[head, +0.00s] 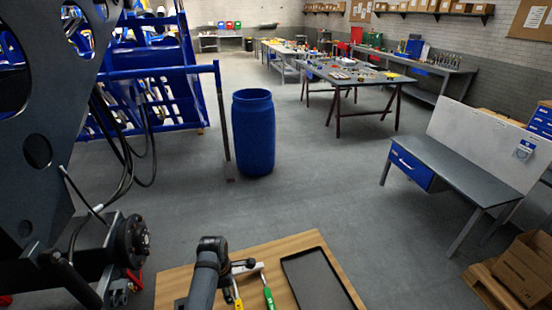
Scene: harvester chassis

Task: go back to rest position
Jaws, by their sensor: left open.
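My left arm reaches up from the bottom of the head view over a wooden work surface (293,243). My left gripper (245,265) shows small and partly hidden behind my dark arm link. It is open, above or close to several hand tools. One tool has a green handle (268,297) and another a yellow handle (238,299). A pale part lies right by the gripper; I cannot tell whether it touches. My right gripper is not in view.
A black tray (318,280) lies on the wooden surface, right of the tools. The dark harvester chassis (40,130) with hoses and a hub fills the left. A blue barrel (253,135) stands ahead. A workbench (440,165) and cardboard boxes (525,265) are right. Open floor lies between.

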